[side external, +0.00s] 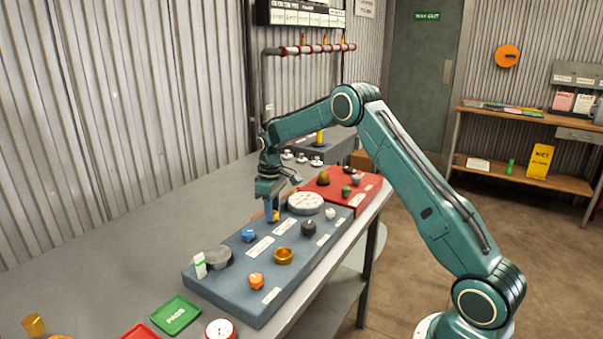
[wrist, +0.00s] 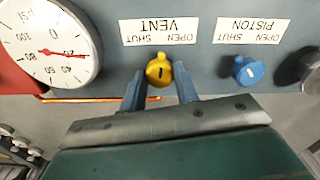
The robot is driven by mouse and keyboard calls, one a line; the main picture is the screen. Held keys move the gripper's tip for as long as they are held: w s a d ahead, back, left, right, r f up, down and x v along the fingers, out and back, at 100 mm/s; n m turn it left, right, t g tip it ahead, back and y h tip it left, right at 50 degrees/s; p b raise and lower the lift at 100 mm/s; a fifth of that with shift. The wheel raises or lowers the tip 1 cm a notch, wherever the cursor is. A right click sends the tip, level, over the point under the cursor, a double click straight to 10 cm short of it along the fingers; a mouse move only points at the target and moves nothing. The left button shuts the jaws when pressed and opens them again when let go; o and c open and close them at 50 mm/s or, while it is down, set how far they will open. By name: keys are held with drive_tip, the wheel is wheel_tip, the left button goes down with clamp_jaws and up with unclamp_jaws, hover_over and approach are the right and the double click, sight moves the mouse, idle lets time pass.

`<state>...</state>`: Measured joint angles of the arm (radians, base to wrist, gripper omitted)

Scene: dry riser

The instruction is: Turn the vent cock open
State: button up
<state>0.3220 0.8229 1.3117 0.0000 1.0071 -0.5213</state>
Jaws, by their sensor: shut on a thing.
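The yellow vent cock (wrist: 160,71) is a small round knob with a short dark mark on its face. It sits beside the white VENT label (wrist: 162,31), which carries the words OPEN and SHUT. My gripper (wrist: 160,88) has its two blue fingers on either side of the yellow cock and is shut on it. In the side view my gripper (side external: 272,216) reaches down to the blue-grey panel (side external: 237,297), and only a bit of the yellow cock (side external: 276,215) shows past the fingers.
A blue PISTON knob (wrist: 248,71) is to the right of the cock in the wrist view. A white pressure gauge (wrist: 46,42) with a red needle is to its left. An orange knob (side external: 256,280), a brass ring (side external: 283,256) and a black knob (side external: 308,228) stand on the panel. A red box (side external: 366,190) adjoins it.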

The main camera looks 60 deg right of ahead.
drive_tip(key=m, duration=0.3)
drive_tip(key=shift+m, duration=2.3)
drive_tip(key=o, duration=1)
drive_tip(key=shift+c, duration=0.2)
drive_tip(key=shift+r, duration=0.15)
wheel_tip(320, 180, up, 14)
drive_tip(key=shift+f, duration=0.2)
